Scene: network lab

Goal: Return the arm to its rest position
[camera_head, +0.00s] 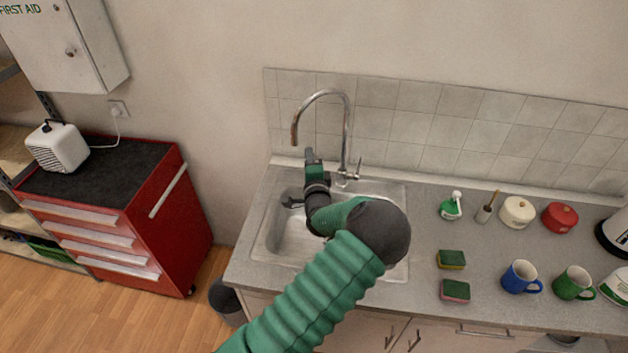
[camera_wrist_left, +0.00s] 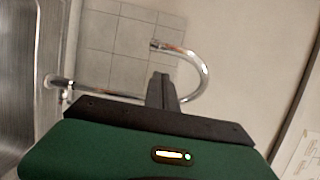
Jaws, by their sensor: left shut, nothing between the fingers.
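My left arm, with a green ribbed sleeve, reaches in from the bottom of the head view and extends over the sink. My left gripper (camera_head: 310,154) is shut and empty, just left of the faucet (camera_head: 347,125) and below its spout. In the left wrist view the gripper fingers (camera_wrist_left: 161,82) are closed together, with the curved chrome faucet (camera_wrist_left: 203,75) behind them. I cannot tell whether they touch the faucet. The sink basin (camera_head: 268,236) is partly hidden by the arm. My right gripper is not in view.
On the counter (camera_head: 425,290) right of the sink are two sponges (camera_head: 451,259), a blue mug (camera_head: 520,277), a green mug (camera_head: 573,283), a white pot (camera_head: 517,212) and a red pot (camera_head: 559,217). A red tool cabinet (camera_head: 170,225) stands left, with clear floor before it.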

